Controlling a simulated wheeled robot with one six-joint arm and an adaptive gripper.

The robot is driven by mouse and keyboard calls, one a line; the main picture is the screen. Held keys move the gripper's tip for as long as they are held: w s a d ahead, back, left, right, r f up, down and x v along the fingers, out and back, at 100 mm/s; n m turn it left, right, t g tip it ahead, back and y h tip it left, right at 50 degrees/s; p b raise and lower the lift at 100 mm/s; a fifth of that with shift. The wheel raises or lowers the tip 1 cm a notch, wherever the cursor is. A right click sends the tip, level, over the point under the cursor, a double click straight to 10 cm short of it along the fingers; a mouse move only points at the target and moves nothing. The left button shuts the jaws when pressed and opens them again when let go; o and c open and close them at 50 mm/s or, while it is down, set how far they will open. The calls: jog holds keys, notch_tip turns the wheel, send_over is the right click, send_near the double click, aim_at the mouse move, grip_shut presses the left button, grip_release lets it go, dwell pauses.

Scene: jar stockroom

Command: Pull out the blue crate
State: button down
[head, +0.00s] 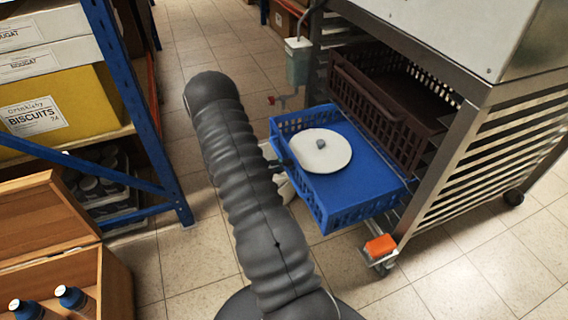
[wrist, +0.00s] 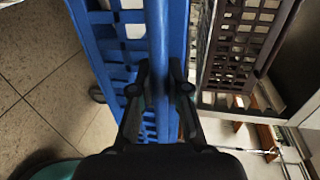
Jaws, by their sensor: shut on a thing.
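The blue crate (head: 362,212) juts out of the metal rack on its left side, with its right end still at the rack frame. A round white lid (head: 330,160) with a grey knob lies in it. My gripper (head: 279,167) is at the crate's left wall, mostly hidden by my arm in the head view. In the wrist view my gripper (wrist: 160,76) has its fingers on both sides of the blue crate's rim (wrist: 157,28), shut on it.
An orange-topped caster (head: 380,246) stands at the rack's near foot. A blue shelf post (head: 150,130) and a wooden box (head: 118,285) stand left. Tiled floor lies between.

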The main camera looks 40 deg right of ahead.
jog(key=c, duration=1.1)
grip_release()
jog(key=shift+c, duration=0.2)
jog(key=shift+w+a, duration=0.1)
jog(key=shift+a, duration=0.05)
jog(key=v, duration=1.1)
jog(key=shift+a, duration=0.4)
jog(key=shift+w+r, duration=0.15)
